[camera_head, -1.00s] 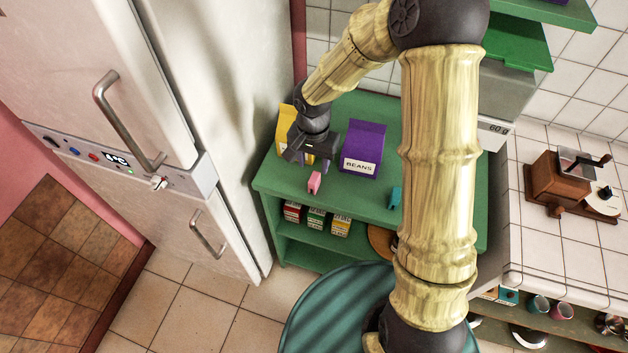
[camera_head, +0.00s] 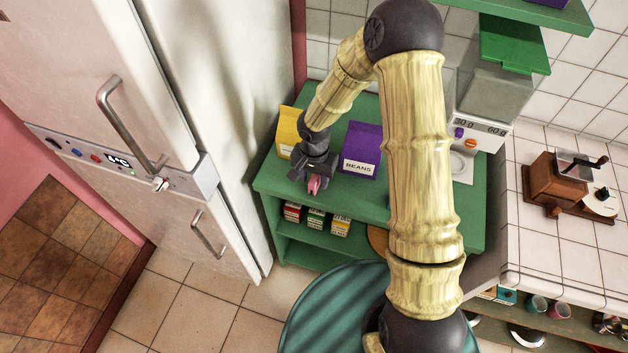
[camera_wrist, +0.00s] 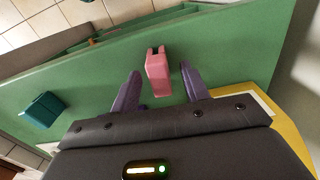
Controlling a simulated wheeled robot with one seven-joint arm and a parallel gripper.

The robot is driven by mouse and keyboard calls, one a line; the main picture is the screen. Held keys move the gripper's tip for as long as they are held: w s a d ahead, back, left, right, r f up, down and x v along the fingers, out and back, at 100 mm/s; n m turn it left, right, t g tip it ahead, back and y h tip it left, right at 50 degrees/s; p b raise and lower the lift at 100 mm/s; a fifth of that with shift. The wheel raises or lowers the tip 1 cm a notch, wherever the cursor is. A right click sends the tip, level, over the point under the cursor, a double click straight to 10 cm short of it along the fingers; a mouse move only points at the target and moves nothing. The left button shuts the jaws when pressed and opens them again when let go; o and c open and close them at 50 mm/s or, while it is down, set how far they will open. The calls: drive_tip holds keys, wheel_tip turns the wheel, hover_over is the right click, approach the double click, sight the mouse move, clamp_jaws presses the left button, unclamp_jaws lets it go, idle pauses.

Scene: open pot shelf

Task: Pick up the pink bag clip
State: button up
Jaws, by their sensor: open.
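The pink bag clip (camera_wrist: 158,74) stands on the green shelf top (camera_wrist: 225,60), between and a little beyond the fingertips in the wrist view. In the head view the clip (camera_head: 314,184) shows at the front of my gripper, partly hidden by it. My gripper (camera_wrist: 157,78) is open, with one purple finger on each side of the clip and a visible gap on both sides. In the head view my gripper (camera_head: 312,183) is low over the shelf top near its front edge. Whether the fingers reach down to the clip's height is hard to tell.
A purple beans bag (camera_head: 361,149) stands close to the right of my gripper, and a yellow bag (camera_head: 287,130) stands behind it. Several small boxes (camera_head: 315,218) sit on the lower shelf. The fridge (camera_head: 215,100) is left.

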drive_tip(key=shift+f, duration=0.8)
clamp_jaws()
